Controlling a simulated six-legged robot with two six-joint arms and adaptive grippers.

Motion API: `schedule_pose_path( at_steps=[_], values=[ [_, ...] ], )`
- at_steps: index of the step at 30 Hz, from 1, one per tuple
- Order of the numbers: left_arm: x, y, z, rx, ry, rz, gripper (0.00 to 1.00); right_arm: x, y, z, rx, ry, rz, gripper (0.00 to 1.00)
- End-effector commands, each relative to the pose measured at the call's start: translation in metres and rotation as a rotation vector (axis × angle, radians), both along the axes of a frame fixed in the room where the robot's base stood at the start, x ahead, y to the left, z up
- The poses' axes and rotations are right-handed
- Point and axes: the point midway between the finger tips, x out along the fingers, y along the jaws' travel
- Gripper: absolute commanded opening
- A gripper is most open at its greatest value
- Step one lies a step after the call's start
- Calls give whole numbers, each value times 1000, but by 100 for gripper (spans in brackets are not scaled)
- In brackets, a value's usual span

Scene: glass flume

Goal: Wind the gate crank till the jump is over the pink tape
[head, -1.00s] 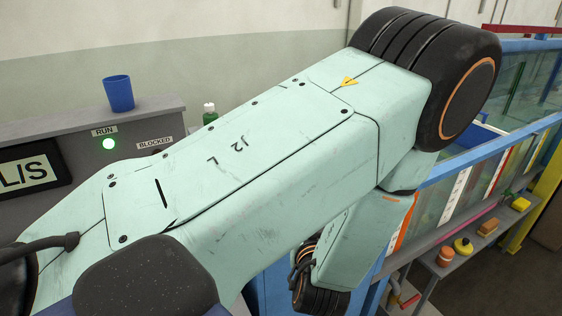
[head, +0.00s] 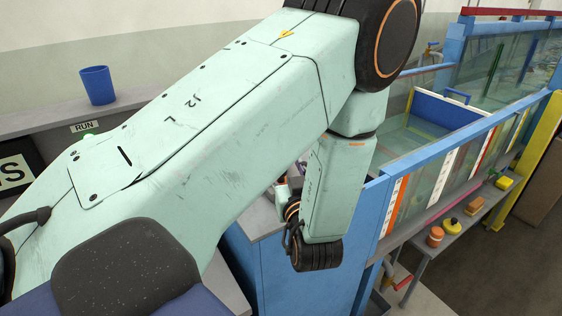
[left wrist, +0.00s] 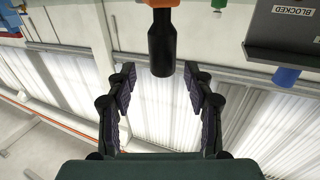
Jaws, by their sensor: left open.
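In the left wrist view my left gripper (left wrist: 159,74) is open, its two dark fingers apart. A black handle (left wrist: 161,45) with an orange part (left wrist: 161,3) at its top shows between the fingertips, with gaps on both sides; it looks like the crank's grip, but the rest is out of frame. In the head view my left arm hides that area and its gripper. The glass flume (head: 437,163) runs along the right, with a blue plate (head: 437,113) inside. Coloured strips mark its side; a pink strip (head: 450,203) lies low along it. I cannot make out the jump. My right gripper is out of view.
A grey console with a RUN label (head: 84,126) and a blue cup (head: 97,85) stands at left. A shelf below the flume holds an orange pot (head: 435,237), a yellow pot (head: 452,226) and a sponge (head: 474,206). A red-handled valve (head: 404,283) sticks out low. Floor at right is open.

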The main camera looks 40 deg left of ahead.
Motion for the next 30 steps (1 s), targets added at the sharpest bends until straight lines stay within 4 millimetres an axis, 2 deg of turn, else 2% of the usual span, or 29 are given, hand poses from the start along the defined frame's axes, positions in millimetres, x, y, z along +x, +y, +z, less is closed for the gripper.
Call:
schedule_pose_path(
  at_steps=[9,22,30],
  values=[
    [16,26,0,-2,-1,2,52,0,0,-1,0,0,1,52],
    [20,32,0,1,1,-1,52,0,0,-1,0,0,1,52],
    [20,31,0,1,1,-1,29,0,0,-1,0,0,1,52]
  ],
)
